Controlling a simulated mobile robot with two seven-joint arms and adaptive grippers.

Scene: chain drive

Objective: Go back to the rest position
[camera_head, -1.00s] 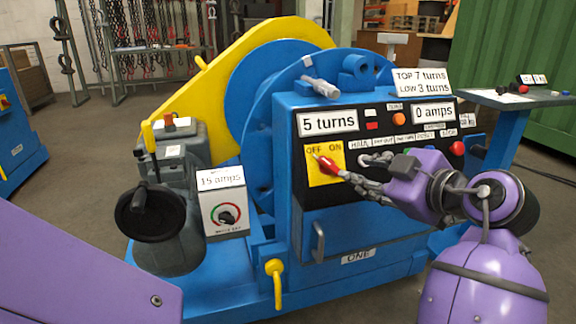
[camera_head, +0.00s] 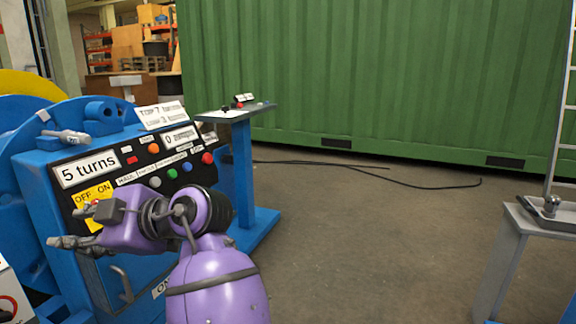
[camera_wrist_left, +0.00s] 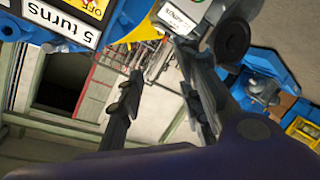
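My left gripper (camera_head: 70,227) is in front of the blue machine's black control panel (camera_head: 132,160), pointing left. The left wrist view shows its two dark fingers (camera_wrist_left: 160,78) spread apart with nothing between them. The yellow OFF/ON plate (camera_head: 84,197) is just behind and above the gripper, partly covered by it. In the left wrist view its corner (camera_wrist_left: 92,9) shows at the top. Part of the red switch handle shows on the plate, though its exact position is hard to tell. My right gripper is in neither view.
The panel sign (camera_head: 90,170) reads 5 turns. A blue side table (camera_head: 232,115) stands right of the machine. A grey table (camera_head: 540,219) is at the right edge. The green container (camera_head: 380,75) fills the back. The floor between is clear except for black cables (camera_head: 430,184).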

